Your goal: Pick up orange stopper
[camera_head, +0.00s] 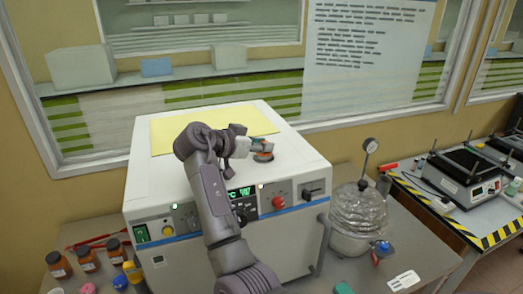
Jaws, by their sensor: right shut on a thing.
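The white boxy machine (165,185) stands on the table, with a yellow sheet (180,130) on its top. My right gripper (262,148) is above the right part of that top, just in front of the sheet's right end. My left gripper is not in view.
Brown bottles (88,258) with orange lids stand at the front left. A black-topped device (465,172) sits on the right bench. A window wall is behind.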

